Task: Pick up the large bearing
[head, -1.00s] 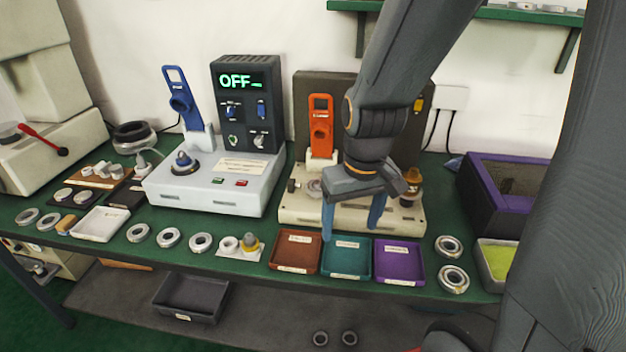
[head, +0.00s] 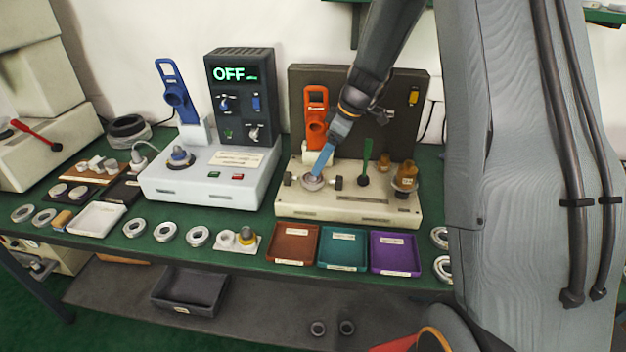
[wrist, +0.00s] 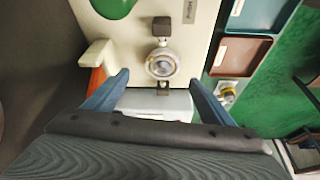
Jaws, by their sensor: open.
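My gripper (head: 322,162) is open and empty, its blue fingers pointing down over the left part of the beige test stand. A metal ring (head: 313,182) sits in that stand between two dark clamp blocks, just below the fingers. In the wrist view, the ring (wrist: 161,64) lies ahead of and between my spread fingertips (wrist: 160,80), apart from them. Other bearing rings lie on the green bench: three at front left of centre (head: 166,231), and a pair at right (head: 440,238), partly hidden by my arm. I cannot tell by label which is the large bearing.
Brown (head: 292,261), teal (head: 343,267) and purple (head: 396,271) trays line the front edge. A white heater unit (head: 205,195) reading OFF stands left.

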